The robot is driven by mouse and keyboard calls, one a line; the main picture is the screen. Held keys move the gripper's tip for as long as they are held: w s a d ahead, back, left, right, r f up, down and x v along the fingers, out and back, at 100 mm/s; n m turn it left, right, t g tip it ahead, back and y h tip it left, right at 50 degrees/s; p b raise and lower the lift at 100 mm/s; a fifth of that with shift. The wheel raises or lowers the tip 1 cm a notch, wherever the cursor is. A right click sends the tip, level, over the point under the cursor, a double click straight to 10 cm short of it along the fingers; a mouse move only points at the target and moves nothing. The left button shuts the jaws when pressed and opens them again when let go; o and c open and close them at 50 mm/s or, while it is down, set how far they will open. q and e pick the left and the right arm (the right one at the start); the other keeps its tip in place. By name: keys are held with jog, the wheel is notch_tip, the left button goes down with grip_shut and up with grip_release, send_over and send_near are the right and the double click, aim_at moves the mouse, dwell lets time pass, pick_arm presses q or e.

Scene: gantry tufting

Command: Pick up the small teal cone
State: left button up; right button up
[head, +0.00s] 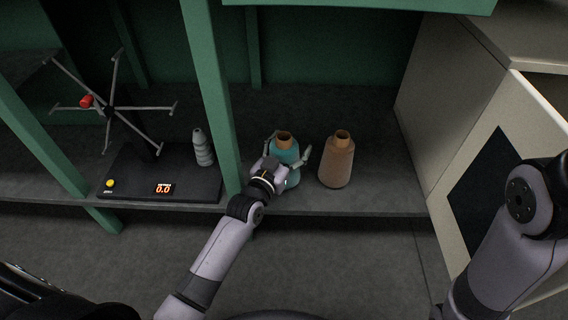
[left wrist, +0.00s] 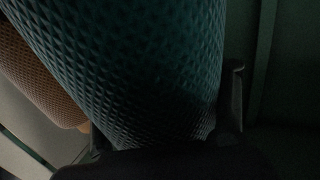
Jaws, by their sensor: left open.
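The teal cone (head: 287,152) stands upright on the grey shelf, with a tan top. My left gripper (head: 289,147) is open in front of it, with one finger on each side of the cone. In the left wrist view the textured teal cone (left wrist: 130,65) fills the space between the open fingers (left wrist: 168,115). I cannot tell whether the fingers touch it. Part of the cone's lower body is hidden behind the gripper. My right gripper is out of view.
A brown cone (head: 337,162) stands close to the right of the teal one. A green post (head: 211,90) rises close on the left. Further left are a grey spool (head: 202,148) and a black base (head: 135,185) with a display. A pale cabinet (head: 455,85) stands at the right.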

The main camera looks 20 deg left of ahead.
pick_arm(q)
jog(key=shift+c, duration=0.5)
jog(key=c, duration=1.1)
jog(key=shift+o, duration=0.2)
